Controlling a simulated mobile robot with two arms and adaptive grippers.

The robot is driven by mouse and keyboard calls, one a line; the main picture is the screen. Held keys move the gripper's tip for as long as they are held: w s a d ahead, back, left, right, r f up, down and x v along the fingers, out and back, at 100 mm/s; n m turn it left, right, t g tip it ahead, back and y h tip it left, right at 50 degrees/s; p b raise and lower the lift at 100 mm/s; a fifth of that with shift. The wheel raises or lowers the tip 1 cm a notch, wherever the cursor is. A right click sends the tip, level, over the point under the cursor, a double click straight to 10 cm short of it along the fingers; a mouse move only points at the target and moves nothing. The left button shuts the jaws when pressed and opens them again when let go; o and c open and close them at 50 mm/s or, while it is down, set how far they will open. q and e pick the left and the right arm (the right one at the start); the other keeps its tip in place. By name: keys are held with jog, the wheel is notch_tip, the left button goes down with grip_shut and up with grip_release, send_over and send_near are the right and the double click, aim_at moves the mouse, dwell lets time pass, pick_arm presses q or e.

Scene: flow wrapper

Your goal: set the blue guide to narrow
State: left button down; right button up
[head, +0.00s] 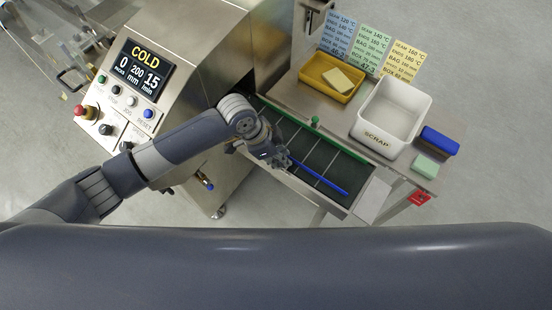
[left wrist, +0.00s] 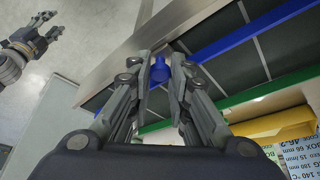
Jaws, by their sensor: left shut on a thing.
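The blue guide (head: 322,178) is a thin blue rail lying lengthwise over the dark conveyor belt (head: 325,158), nearer its front edge. In the left wrist view the blue rail (left wrist: 255,27) crosses the belt, with a round blue knob (left wrist: 160,70) at the belt's metal side. My left gripper (head: 283,160) is at the front side of the belt. In the left wrist view its fingers (left wrist: 161,72) are closed on either side of the blue knob. My right gripper (left wrist: 55,27) shows at the top left of that view, fingers apart, empty, over the floor.
A green guide knob (head: 315,121) stands at the belt's far side. Behind are a yellow tray (head: 345,95), a white scrap bin (head: 385,138), a blue box (head: 440,141) and setting cards (head: 372,47). The machine's panel (head: 140,75) reads COLD. A red switch (head: 419,197) is at the table's end.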

pick_arm(q)
jog(key=shift+w+d+r, duration=0.1)
jog(key=shift+w, duration=0.05)
jog(key=c, duration=1.7)
grip_release()
jog(key=shift+o, duration=1.2)
jog(key=shift+w+d, duration=0.1)
jog(key=shift+d, duration=0.05)
jog(key=v, duration=1.1)
jog(key=shift+a+r, duration=0.25)
jog(key=shift+r, duration=0.1)
